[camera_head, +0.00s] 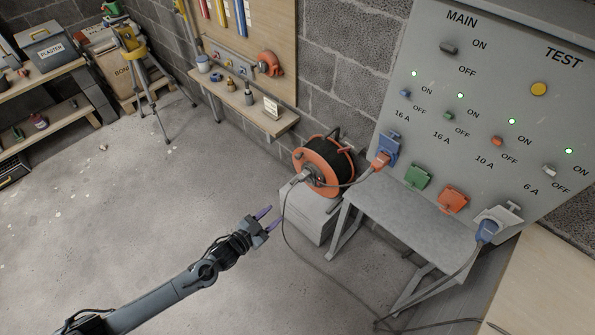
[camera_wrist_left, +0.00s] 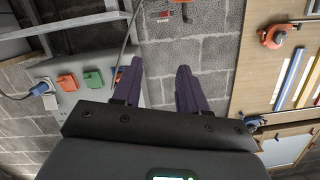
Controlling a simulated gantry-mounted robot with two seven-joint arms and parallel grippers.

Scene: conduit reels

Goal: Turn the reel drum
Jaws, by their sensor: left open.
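The reel drum (camera_head: 338,160) has an orange rim and dark cable wound on it. It stands upright on a grey block (camera_head: 310,215) against the wall in the head view. A grey plug sits at its hub, and a cable leads from the reel towards an orange plug (camera_head: 380,161) at the panel. My left gripper (camera_head: 271,218) is in front of the reel, to its lower left, apart from it. Its purple fingers are spread and empty; they also show in the left wrist view (camera_wrist_left: 160,75). The reel cannot be made out in the wrist view. My right gripper is out of view.
A grey bench (camera_head: 400,205) stands right of the reel, below the switch panel (camera_head: 480,110). A loose cable (camera_head: 335,280) runs down across the floor. A shelf (camera_head: 250,108) and tool board are at the back. Floor left of my arm is clear.

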